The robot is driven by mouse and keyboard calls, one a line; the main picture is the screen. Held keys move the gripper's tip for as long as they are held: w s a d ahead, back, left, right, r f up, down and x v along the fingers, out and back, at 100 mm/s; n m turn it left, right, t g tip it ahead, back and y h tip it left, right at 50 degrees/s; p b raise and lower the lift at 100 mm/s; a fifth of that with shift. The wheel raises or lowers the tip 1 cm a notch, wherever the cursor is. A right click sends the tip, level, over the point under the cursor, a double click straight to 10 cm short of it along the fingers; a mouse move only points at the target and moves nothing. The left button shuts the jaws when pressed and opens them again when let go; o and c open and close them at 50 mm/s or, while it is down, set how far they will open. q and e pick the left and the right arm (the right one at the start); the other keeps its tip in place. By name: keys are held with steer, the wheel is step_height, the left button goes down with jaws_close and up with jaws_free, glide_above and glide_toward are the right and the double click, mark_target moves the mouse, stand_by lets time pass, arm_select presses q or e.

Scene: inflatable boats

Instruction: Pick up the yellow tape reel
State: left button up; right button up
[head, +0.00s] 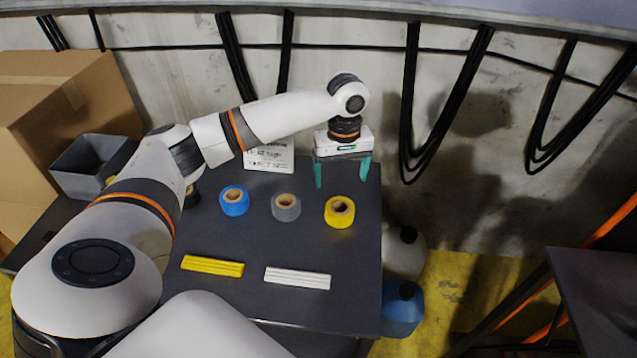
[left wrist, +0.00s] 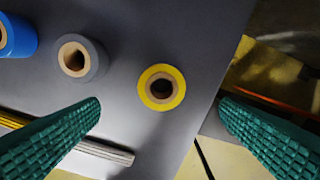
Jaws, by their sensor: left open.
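The yellow tape reel (head: 339,211) lies flat on the dark table, near its right edge, with its brown core facing up. It also shows in the left wrist view (left wrist: 161,88), ahead of and between the two green fingers. My left gripper (head: 342,172) is open and empty. It points down above the table, behind the yellow reel in the head view, and does not touch it. In the left wrist view the fingers (left wrist: 160,125) are wide apart. My right gripper is not in view.
A grey reel (head: 286,208) and a blue reel (head: 234,201) lie left of the yellow one. Yellow (head: 212,266) and white (head: 297,278) bars lie in front. A white sign (head: 269,157), a grey bin (head: 88,172) and a cardboard box (head: 65,110) stand behind. Canisters (head: 401,309) stand beside the table.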

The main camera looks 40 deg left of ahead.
arm_select(q)
steer(key=f, duration=0.1)
glide_above(340, 207)
steer(key=s+d, duration=0.1)
steer(key=f, duration=0.4)
steer(key=shift+s+d+f, duration=0.1)
steer(key=shift+s+f, duration=0.1)
steer(key=shift+f, duration=0.45)
step_height(340, 207, down, 4)
steer(key=shift+f+p, duration=0.15)
steer(key=shift+p, duration=0.3)
steer(key=shift+f, duration=0.25)
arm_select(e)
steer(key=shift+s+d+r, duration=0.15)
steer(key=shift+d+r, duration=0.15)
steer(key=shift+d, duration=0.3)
arm_select(q)
steer(key=c, duration=1.1)
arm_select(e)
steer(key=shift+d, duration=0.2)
